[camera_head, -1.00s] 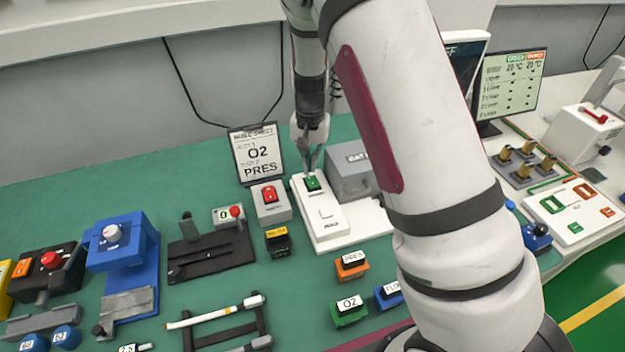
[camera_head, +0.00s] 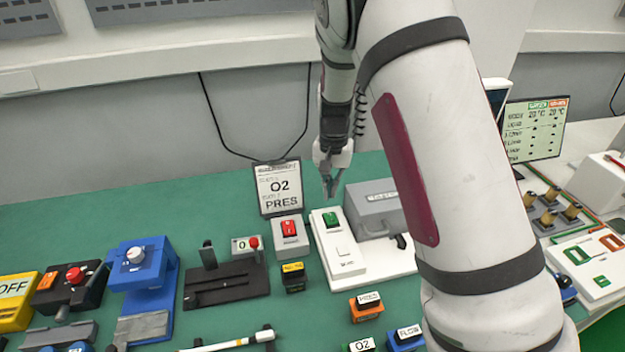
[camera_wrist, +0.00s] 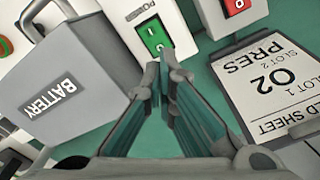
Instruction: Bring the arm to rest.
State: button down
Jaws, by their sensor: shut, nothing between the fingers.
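My gripper (camera_head: 331,188) is shut and empty. It hangs pointing down, a little above the white power box with a green switch (camera_head: 331,219), apart from it. In the wrist view my gripper's fingertips (camera_wrist: 165,72) meet just below the green switch (camera_wrist: 155,36) in the picture. My arm comes down from the top of the head view and covers part of the bench at the right.
A grey battery box (camera_head: 374,208) stands right of the power box. A red-switch box (camera_head: 289,238) and a sign reading O2 PRES (camera_head: 279,188) are at the left. Blocks labelled PRES (camera_head: 367,308) and FLOW (camera_head: 405,339) lie in front. Green bench is bare between them.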

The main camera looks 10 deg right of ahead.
jog(key=s+r+n+t+y, duration=0.1)
jog(key=s+r, duration=0.4)
jog(key=r, duration=0.4)
jog(key=s+r+n+t, duration=0.1)
jog(key=s+r, duration=0.5)
jog(key=r, duration=0.3)
jog(key=s+r+n+t, duration=0.1)
jog(key=s+r+n, duration=0.1)
jog(key=s, duration=0.7)
jog(key=s+r+n+t+h, duration=0.1)
jog(key=s+r, duration=0.4)
jog(key=s, duration=0.5)
jog(key=shift+n+t, duration=0.5)
jog(key=shift+t, duration=0.2)
jog(key=shift+s, duration=0.15)
